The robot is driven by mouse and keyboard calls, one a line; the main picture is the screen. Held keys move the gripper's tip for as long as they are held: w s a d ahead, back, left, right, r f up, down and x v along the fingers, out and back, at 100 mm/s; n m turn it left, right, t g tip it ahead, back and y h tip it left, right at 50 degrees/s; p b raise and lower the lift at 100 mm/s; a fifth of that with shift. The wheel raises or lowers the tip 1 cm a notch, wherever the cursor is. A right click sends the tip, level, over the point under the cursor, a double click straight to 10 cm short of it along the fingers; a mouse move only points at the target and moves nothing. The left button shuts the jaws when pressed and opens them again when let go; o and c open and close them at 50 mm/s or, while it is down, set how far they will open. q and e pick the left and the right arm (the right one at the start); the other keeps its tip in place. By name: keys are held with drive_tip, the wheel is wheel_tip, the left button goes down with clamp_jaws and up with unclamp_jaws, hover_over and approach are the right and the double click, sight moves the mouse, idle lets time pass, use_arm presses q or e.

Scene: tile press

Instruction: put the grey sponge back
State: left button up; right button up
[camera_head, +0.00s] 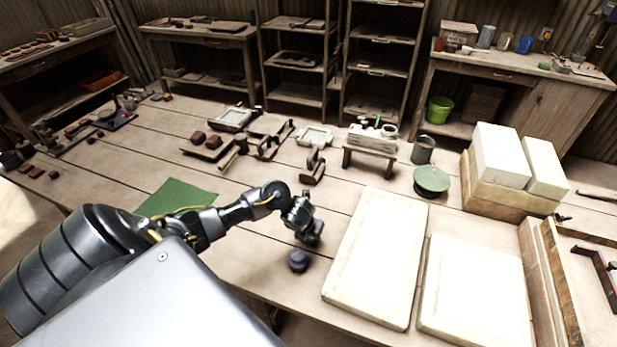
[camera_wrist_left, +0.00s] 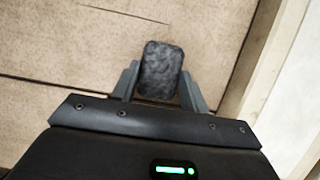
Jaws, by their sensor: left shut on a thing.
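The grey sponge (camera_wrist_left: 162,70) is a dark, mottled block with rounded corners in the left wrist view. In the head view my left gripper (camera_head: 308,236) is over the front part of the wooden table, just left of a large white slab. I cannot clearly pick out the sponge there. My right gripper is not in view.
A small dark blue-grey round thing (camera_head: 298,261) shows just below my left gripper. White slabs (camera_head: 378,258) lie to the right, a green mat (camera_head: 177,198) to the left.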

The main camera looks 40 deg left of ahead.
use_arm(q)
drive_tip(key=shift+f, duration=0.1)
drive_tip(key=o, duration=1)
drive_tip(key=shift+r, duration=0.45)
drive_tip(key=p+v, duration=0.6)
drive_tip(key=v, duration=0.5)
drive_tip(key=shift+s+d+r, duration=0.15)
drive_tip(key=shift+s+r, duration=0.05)
